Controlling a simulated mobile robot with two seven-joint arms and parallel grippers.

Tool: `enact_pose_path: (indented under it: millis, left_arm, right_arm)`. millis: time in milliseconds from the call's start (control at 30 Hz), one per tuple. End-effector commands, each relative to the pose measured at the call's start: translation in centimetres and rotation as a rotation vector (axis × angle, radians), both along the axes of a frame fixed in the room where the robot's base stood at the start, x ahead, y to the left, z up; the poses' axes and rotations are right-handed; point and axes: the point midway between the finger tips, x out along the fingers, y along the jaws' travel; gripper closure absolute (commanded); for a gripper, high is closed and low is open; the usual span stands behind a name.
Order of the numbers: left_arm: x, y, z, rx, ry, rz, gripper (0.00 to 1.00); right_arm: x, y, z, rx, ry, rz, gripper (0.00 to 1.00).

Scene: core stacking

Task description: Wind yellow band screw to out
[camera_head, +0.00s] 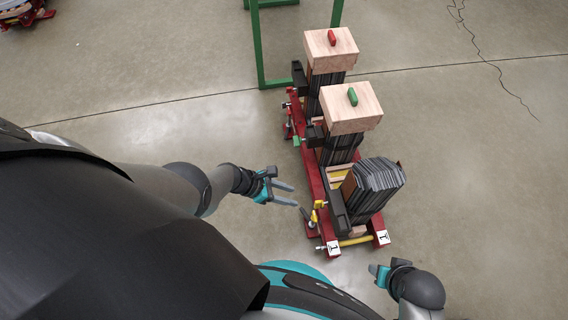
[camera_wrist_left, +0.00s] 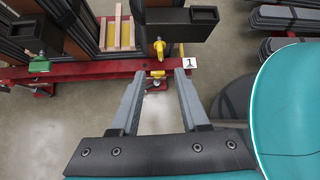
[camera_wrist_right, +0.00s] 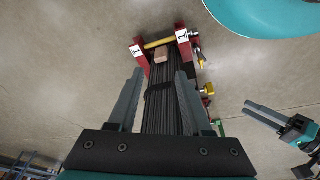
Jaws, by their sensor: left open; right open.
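The yellow band screw (camera_head: 314,217) is on the near left side of the red stand (camera_head: 313,180). In the left wrist view the yellow screw (camera_wrist_left: 159,48) shows just beyond the fingertips, roughly in line with the gap between them. My left gripper (camera_head: 295,195) is open and empty, a short way left of the screw and apart from it. It also shows open in the right wrist view (camera_wrist_right: 257,118). My right gripper (camera_head: 377,274) is near the stand's front right; its fingers are open and empty in the right wrist view (camera_wrist_right: 159,73).
Dark stacked sheets (camera_head: 374,190) stand on the stand's near end. Behind are stacks topped by wooden blocks with a green handle (camera_head: 352,97) and a red handle (camera_head: 332,37). A green frame (camera_head: 260,50) stands at the back. Floor left of the stand is clear.

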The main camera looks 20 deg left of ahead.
Motion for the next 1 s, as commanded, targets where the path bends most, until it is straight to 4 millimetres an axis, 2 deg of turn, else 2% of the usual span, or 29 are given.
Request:
enact_pose_path:
  millis: [300, 767, 867, 967, 1000]
  left_arm:
    - [-0.6, 0.9, 1.0, 0.002, 0.001, 0.000, 0.55]
    - [-1.0, 1.1, 0.9, 0.016, 0.000, -0.015, 0.55]
    - [-2.8, 1.7, 0.1, 0.096, -0.006, -0.096, 0.55]
    - [-6.4, 3.2, -1.4, 0.251, -0.024, -0.277, 0.55]
    - [-8.1, 4.0, -1.9, 0.328, -0.037, -0.377, 0.55]
  right_arm:
    - [-1.1, -0.2, -1.8, -0.004, 0.030, 0.002, 0.50]
    - [-1.3, -0.2, -2.2, -0.006, 0.035, 0.001, 0.50]
    - [-1.6, -0.5, -2.8, -0.009, 0.039, 0.003, 0.50]
    - [-2.2, -1.0, -4.0, -0.017, 0.044, 0.004, 0.50]
    - [-2.5, -1.3, -4.6, -0.019, 0.045, 0.004, 0.50]
